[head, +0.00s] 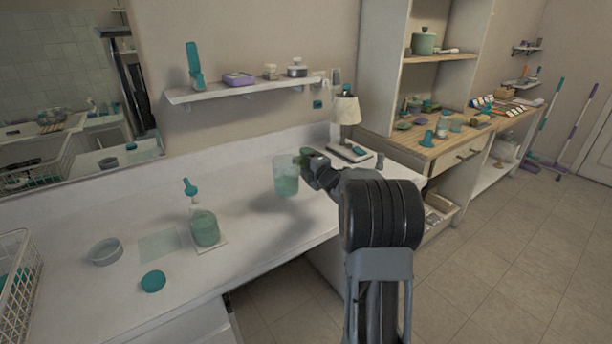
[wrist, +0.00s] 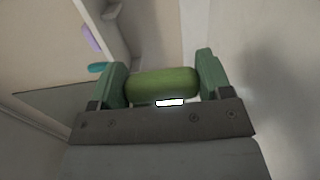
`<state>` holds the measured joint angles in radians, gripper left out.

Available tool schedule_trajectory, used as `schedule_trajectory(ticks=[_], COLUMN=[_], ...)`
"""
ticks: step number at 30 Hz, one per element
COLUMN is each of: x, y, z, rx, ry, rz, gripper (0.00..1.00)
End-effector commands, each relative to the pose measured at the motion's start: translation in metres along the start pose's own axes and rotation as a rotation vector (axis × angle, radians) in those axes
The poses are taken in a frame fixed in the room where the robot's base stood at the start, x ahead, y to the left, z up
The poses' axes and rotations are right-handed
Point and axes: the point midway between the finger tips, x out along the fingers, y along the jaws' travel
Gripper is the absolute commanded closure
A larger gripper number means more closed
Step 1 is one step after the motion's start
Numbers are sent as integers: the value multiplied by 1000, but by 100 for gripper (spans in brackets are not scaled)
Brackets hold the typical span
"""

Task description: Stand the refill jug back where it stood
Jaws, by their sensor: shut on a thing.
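The refill jug (head: 286,178) is a clear vessel with pale green liquid. It is upright and appears to be held above the white counter (head: 262,215), to the right of the bottle. My gripper (head: 304,160) is shut on the jug's green handle, which shows as a green bar (wrist: 162,84) between the two fingers of my gripper (wrist: 162,82) in the wrist view. The jug's body is not clear in the wrist view. A pale green square mat (head: 160,244) lies bare on the counter, left of the bottle.
A bottle of green liquid (head: 205,228) stands on a white tile, with a teal piece (head: 190,187) above it. A grey bowl (head: 105,251), a teal round lid (head: 153,281) and a wire basket (head: 18,270) are left. A lamp (head: 345,112) stands behind my gripper.

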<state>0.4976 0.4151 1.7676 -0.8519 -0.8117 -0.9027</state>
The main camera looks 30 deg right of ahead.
Motion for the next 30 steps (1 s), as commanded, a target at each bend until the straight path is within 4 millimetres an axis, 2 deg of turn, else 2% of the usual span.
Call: schedule_trajectory(ticks=[1,3,27,30], x=[0,0,-4,-3], y=[-9,-12,-15,-23], z=[0,0,4,4], rx=[0,0,-9,-8], ry=[1,1,-9,-9], rz=[2,2,4,2], gripper=[100,100,100,100])
